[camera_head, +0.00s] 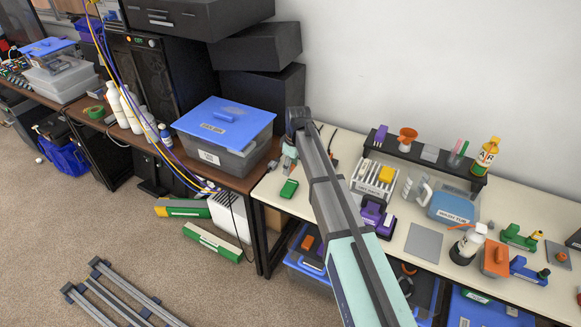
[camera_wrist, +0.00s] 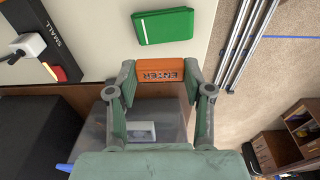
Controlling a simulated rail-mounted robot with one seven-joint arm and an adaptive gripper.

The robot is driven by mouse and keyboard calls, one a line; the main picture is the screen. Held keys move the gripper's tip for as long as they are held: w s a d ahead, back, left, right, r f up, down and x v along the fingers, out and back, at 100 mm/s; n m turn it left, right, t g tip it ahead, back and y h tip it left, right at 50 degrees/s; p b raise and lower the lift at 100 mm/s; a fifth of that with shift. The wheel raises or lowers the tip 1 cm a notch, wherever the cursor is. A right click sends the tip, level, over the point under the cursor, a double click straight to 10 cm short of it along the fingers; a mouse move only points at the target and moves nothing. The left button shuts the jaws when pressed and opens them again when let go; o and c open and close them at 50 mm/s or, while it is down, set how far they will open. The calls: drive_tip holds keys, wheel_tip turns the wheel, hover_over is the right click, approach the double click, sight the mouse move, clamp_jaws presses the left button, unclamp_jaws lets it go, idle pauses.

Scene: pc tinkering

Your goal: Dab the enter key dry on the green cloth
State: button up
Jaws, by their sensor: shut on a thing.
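The enter key (camera_wrist: 160,73) is an orange block with dark "ENTER" lettering. My gripper (camera_wrist: 160,80) is shut on it, one finger at each end, in the wrist view. The green cloth (camera_wrist: 163,27) is a small green rectangle lying on the pale bench, apart from the key and just above it in the wrist view. In the head view the cloth (camera_head: 289,188) lies near the bench's left end.
A grey bin with a blue lid (camera_head: 222,125) stands left of my gripper. Bare bench surrounds the cloth; its edge is close.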

sight(290, 186)
idle(0.4)
drive_tip(key=shift+f+b, duration=1.45)
drive_tip(key=shift+f, duration=2.15)
drive_tip(key=shift+f, duration=0.4)
drive_tip(key=shift+r, duration=0.15)
drive_tip(key=shift+r+p, duration=1.55)
drive_tip(key=shift+r, duration=1.85)
drive_tip(key=shift+s+d, duration=0.1)
